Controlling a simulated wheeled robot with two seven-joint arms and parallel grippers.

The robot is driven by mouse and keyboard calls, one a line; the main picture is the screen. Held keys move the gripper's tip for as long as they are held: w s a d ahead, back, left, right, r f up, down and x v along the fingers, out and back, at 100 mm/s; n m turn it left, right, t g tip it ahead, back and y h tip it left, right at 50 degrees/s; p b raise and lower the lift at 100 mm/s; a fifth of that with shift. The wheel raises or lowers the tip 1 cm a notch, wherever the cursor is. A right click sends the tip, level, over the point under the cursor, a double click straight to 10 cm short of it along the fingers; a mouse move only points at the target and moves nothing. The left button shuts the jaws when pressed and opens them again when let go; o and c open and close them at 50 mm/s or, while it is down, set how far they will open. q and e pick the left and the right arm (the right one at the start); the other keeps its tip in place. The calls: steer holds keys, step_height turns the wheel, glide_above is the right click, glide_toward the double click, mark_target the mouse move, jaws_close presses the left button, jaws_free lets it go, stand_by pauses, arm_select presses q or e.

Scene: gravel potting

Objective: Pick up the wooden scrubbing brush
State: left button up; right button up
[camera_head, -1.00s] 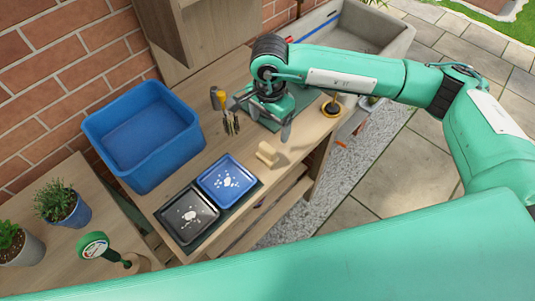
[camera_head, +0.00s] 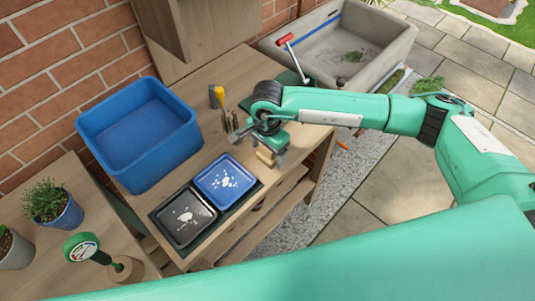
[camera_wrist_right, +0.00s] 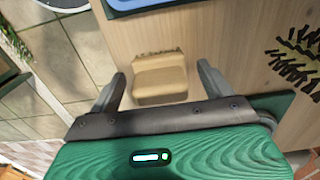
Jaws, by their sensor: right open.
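The wooden scrubbing brush (camera_head: 265,158) is a small pale block on the wooden bench, near its front edge and right of the blue tray. My right gripper (camera_head: 262,146) is above it and partly hides it in the head view. In the right wrist view the brush (camera_wrist_right: 158,80) lies between the open fingers of the right gripper (camera_wrist_right: 162,75), with gaps on both sides. Bristles show along its far edge. My left gripper is not in view.
A blue tray (camera_head: 226,167) and a black tray (camera_head: 165,219) with white bits are left of the brush. A blue tub (camera_head: 186,139) and a yellow-handled tool (camera_head: 220,96) stand behind. A stone sink (camera_head: 392,48) is at the back right.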

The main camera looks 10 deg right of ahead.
steer(key=shift+r, duration=0.1)
steer(key=c, duration=1.1)
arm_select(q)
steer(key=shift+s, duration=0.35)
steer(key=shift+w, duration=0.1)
arm_select(e)
steer(key=shift+r, duration=0.1)
